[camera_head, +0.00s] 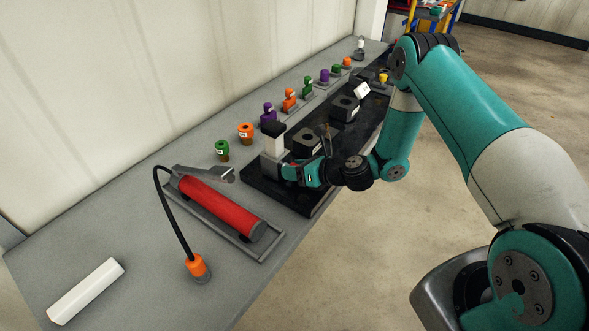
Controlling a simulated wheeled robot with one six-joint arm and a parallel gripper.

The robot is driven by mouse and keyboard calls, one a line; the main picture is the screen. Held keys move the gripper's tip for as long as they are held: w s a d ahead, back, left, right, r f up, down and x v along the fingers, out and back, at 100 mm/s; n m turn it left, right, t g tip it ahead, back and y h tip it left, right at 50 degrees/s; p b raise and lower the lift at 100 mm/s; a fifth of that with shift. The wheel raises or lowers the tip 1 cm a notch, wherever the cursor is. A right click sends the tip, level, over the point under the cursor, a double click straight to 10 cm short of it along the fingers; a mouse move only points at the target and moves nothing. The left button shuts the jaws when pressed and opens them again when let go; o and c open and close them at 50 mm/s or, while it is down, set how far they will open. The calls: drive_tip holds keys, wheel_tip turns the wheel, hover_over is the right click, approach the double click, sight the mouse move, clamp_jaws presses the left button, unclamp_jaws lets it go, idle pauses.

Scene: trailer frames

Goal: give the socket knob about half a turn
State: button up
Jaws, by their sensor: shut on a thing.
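A pale upright block with a black top (273,139) stands at the near end of the black board (320,196). My gripper (283,171) reaches in from the right, low against the front of this block. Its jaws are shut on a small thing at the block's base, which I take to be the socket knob. The knob itself is hidden by the jaws and wrist, so its turn angle cannot be seen. Dark blocks with round holes (345,107) stand farther along the board.
A red cylinder (218,207) lies in a grey tray left of the board. A black curved cable ends in an orange plug (197,268). A white bar (86,291) lies at the near left. Several coloured pieces, one orange (246,132), line the wall side.

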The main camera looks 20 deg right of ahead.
drive_tip(key=n+t+h+b, duration=0.1)
drive_tip(key=n, duration=0.1)
drive_tip(key=shift+n, duration=0.3)
drive_tip(key=n+t+h+b, duration=0.1)
drive_tip(key=n+h+b, duration=0.1)
drive_tip(key=shift+a+f+b, duration=0.1)
drive_tip(key=shift+f+b, duration=0.1)
drive_tip(key=shift+b, duration=0.1)
drive_tip(key=n+t+b, duration=0.1)
drive_tip(key=n+b, duration=0.1)
drive_tip(key=b, duration=0.2)
drive_tip(key=shift+f+h, duration=0.1)
drive_tip(key=shift+h, duration=0.3)
drive_tip(key=n+b, duration=0.1)
drive_tip(key=t+b, duration=0.1)
drive_tip(key=b, duration=0.1)
drive_tip(key=shift+s+r+n+h, duration=0.1)
drive_tip(key=shift+r+n+h, duration=0.1)
drive_tip(key=shift+n+h, duration=0.15)
drive_tip(key=shift+r, duration=0.1)
drive_tip(key=o, duration=0.9)
